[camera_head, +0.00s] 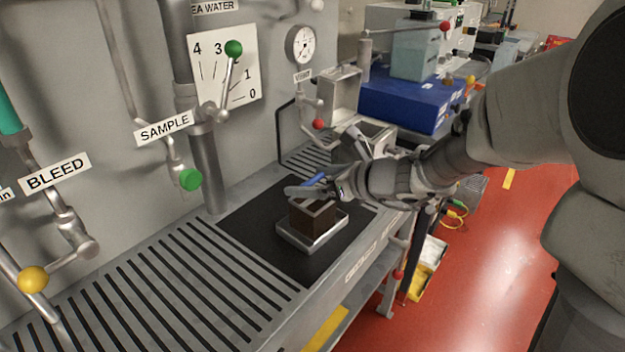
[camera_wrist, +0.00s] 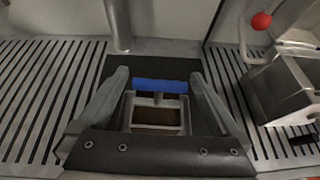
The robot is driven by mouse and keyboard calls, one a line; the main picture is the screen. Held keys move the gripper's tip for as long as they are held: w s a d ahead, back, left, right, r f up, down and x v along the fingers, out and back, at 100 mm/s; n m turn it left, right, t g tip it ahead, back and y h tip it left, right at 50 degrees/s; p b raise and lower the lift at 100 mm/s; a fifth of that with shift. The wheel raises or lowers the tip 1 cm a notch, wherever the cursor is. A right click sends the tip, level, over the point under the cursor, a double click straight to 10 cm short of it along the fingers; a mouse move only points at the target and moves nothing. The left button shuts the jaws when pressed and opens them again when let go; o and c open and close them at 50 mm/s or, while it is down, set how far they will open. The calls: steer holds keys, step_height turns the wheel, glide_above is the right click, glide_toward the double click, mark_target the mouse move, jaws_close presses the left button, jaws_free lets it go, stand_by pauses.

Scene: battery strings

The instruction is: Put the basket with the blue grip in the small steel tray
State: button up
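The small steel tray (camera_head: 318,243) lies on a black mat on the bench. The dark brown basket (camera_head: 311,218) stands upright inside the tray's rim, and its blue grip (camera_head: 314,178) is on top. My gripper (camera_head: 318,187) is just above the basket, with its fingers on either side of the grip. In the wrist view, the blue grip (camera_wrist: 160,86) lies between the two fingertips, with a small gap visible on each side. The gripper looks open.
The black mat (camera_head: 262,235) has free room around the tray. Slotted drain grating (camera_head: 170,285) runs to the left. An open steel box (camera_head: 372,135) stands behind my gripper, and a red-knobbed valve (camera_head: 318,124) hangs on the wall. A blue case (camera_head: 410,100) is farther back.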

steer(key=shift+r, duration=0.15)
steer(key=shift+d+r+p, duration=0.15)
steer(key=shift+r+p, duration=0.05)
steer(key=shift+p, duration=0.1)
steer(key=p+v, duration=0.3)
steer(key=v, duration=0.8)
steer(key=shift+s+d, duration=0.25)
steer(key=shift+s, duration=0.1)
steer(key=s+a+f+n+g+h+b, duration=0.1)
steer(key=s+f+n+g+h, duration=0.1)
steer(key=s+n, duration=0.45)
steer(key=s+a+f+n+g+h+b, duration=0.1)
steer(key=s+n+g+h, duration=0.1)
steer(key=s+n, duration=0.5)
steer(key=s+d+r+n+t+h+p, duration=0.1)
steer(key=s+d+r+n+h, duration=0.1)
steer(key=d+n+h, duration=0.3)
steer(key=s+d+r+n+p, duration=0.1)
steer(key=s+d+r+n, duration=0.1)
steer(key=n, duration=0.5)
step_height(320, 180, up, 13)
steer(key=d+p, duration=0.1)
steer(key=p, duration=1.2)
steer(key=shift+s+r+n+h, duration=0.15)
steer(key=shift+n+h, duration=0.15)
steer(key=shift+n, duration=0.05)
